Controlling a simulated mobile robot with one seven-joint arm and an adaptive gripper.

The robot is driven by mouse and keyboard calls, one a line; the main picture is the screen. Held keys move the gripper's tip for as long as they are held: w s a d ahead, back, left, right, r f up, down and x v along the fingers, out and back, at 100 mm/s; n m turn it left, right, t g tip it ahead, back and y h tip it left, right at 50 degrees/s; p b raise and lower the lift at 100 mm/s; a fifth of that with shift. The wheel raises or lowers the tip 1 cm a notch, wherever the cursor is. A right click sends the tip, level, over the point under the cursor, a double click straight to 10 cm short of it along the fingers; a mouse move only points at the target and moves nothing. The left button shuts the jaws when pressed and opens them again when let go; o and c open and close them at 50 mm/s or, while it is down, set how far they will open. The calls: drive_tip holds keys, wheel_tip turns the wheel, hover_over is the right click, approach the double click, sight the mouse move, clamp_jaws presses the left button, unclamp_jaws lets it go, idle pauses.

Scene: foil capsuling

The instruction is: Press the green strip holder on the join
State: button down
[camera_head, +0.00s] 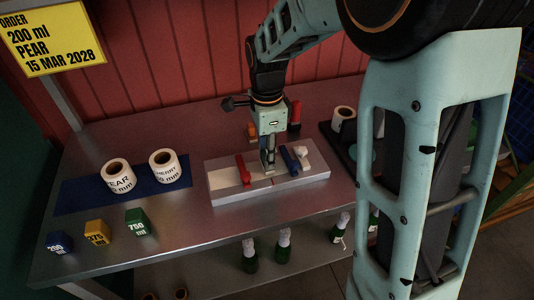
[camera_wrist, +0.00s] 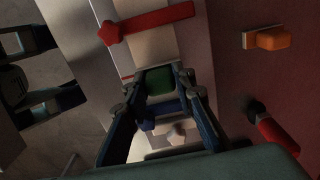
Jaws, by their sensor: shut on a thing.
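My gripper (camera_head: 268,165) points down over the middle of a pale grey splicing block (camera_head: 232,193). In the wrist view my gripper (camera_wrist: 160,92) has its fingers on both sides of the green strip holder (camera_wrist: 157,83), and it is shut on it. The holder sits between a red clamp bar (camera_head: 243,170) and a blue clamp bar (camera_head: 290,162). A short red mark (camera_head: 272,181) shows on the block's front edge below the gripper. The join is hidden under the gripper and holder, so I cannot tell whether the holder touches it.
A white knob (camera_head: 302,151) stands at the block's right end. Two label rolls (camera_head: 118,177) (camera_head: 164,166) stand on a blue mat (camera_head: 78,194) at left. Blue, yellow and green blocks (camera_head: 59,241) (camera_head: 97,232) (camera_head: 139,222) line the front edge. Orange and red items stand behind the block.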

drive_tip(key=shift+f+b, duration=0.35)
drive_tip(key=shift+f, duration=0.2)
idle(1.5)
drive_tip(key=shift+r+p, duration=2.7)
drive_tip(key=shift+r, duration=0.85)
drive_tip(key=shift+a, duration=0.15)
